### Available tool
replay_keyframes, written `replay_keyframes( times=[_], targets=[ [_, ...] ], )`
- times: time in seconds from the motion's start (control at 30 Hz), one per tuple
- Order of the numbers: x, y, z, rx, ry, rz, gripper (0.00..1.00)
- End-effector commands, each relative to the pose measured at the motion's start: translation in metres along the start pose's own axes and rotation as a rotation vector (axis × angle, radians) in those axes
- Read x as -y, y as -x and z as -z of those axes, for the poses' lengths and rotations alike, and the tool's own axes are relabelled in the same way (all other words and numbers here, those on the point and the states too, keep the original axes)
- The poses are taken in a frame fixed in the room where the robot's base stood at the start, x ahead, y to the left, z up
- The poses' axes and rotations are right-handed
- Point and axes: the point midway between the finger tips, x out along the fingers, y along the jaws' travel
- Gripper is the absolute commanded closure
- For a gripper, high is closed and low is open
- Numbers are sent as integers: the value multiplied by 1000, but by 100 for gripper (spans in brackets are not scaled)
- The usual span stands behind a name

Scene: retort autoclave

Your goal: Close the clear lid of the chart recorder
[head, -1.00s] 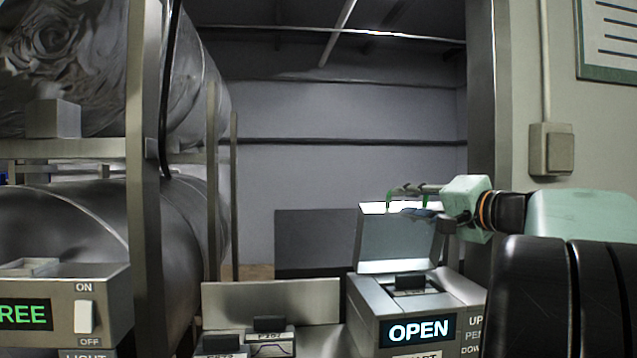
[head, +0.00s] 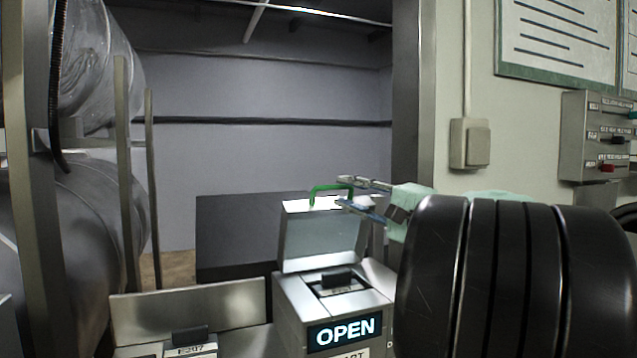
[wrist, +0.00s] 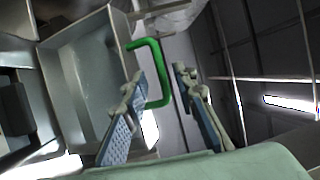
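The chart recorder (head: 293,312) is a grey box with a lit OPEN sign on its front. Its clear lid (head: 325,240) stands raised, nearly upright, at the back of the box; it also shows in the wrist view (wrist: 80,75). A green handle (head: 318,188) is on the lid's upper edge. My gripper (head: 342,192) is open at the handle's right side. In the wrist view, the green handle (wrist: 154,46) shows between the spread fingers of my gripper (wrist: 158,72), partly hidden by the left finger. I cannot tell whether a finger touches it.
A low box with a raised metal plate (head: 190,308) stands left of the recorder. A dark panel (head: 238,235) is behind. A door post (head: 410,100), a wall switch (head: 470,143) and a control box (head: 595,135) are to the right. Metal tanks (head: 65,235) are at left.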

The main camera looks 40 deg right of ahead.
Motion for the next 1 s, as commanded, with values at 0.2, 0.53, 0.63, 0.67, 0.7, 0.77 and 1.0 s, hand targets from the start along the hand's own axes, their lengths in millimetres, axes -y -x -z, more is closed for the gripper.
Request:
replay_keyframes(
  times=[0.2, 0.53, 0.63, 0.67, 0.7, 0.77, 1.0],
  targets=[
    [2, -35, 1, 0, 0, 0, 74],
    [0, -48, 1, -2, 0, 0, 74],
    [0, -48, 1, -2, 0, 0, 74],
    [0, -48, 1, -2, 1, 0, 74],
    [0, -48, 1, -2, 1, 0, 78],
    [0, -48, 1, -2, 1, 0, 85],
    [0, -48, 1, -2, 1, 0, 100]
  ],
)
